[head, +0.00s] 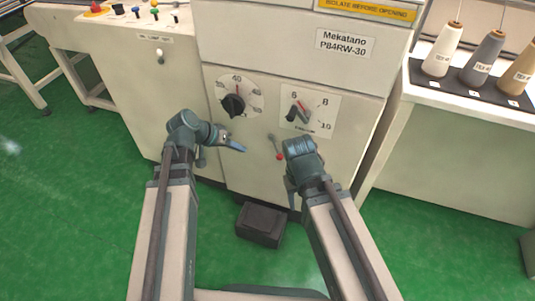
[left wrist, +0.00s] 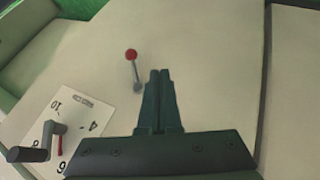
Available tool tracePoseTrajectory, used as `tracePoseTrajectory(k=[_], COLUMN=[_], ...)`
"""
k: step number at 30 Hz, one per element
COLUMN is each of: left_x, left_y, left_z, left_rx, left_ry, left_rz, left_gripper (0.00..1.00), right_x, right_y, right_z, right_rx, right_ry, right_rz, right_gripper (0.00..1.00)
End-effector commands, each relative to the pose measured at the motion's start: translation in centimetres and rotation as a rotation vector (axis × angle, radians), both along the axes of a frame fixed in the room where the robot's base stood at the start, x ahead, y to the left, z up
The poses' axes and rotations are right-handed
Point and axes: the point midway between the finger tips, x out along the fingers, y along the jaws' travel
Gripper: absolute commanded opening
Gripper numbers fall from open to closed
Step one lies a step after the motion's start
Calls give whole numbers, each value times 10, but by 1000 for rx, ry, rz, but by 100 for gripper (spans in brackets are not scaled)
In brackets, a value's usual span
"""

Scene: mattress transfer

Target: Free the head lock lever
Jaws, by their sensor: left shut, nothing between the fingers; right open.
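The lever on the machine's front panel is a short grey rod with a red ball end (head: 279,156). In the head view it hangs down, slightly tilted, from a grey pivot. It also shows in the left wrist view (left wrist: 132,56), where the picture is turned over and the red ball points up. My left gripper (head: 241,149) is shut and empty, to the left of the lever and apart from it in the head view. Its closed fingers (left wrist: 160,74) appear beside the lever in the left wrist view. My right gripper (head: 291,193) is below and right of the lever, partly hidden by its own arm.
Above the lever are a dial with a black knob (head: 233,104) and a numbered plate with a crank (head: 292,113). The crank also shows in the left wrist view (left wrist: 37,153). A black box (head: 261,225) sits on the green floor. A table with yarn cones (head: 441,50) stands right.

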Motion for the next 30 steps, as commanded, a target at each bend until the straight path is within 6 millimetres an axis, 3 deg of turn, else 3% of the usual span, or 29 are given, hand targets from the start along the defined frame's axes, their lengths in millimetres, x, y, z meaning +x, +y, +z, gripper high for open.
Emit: tracePoseTrajectory(k=[5, 22, 24, 30], left_x=[3, 38, 36, 34], left_y=[-4, -53, -64, -84], left_z=[-8, -84, -74, -70], left_rx=[1, 0, 0, 1], left_ry=[1, 1, 1, 1], left_rz=[-2, -3, -5, -2], left_gripper=[0, 0, 0, 0], right_x=[0, 1, 1, 1], right_y=[0, -1, -1, -1], right_z=[-8, -84, -74, -70], right_rx=[-1, -4, -4, -5], right_ry=[0, -3, -3, -3], right_rz=[0, 10, 10, 8], right_gripper=[50, 50, 50, 50])
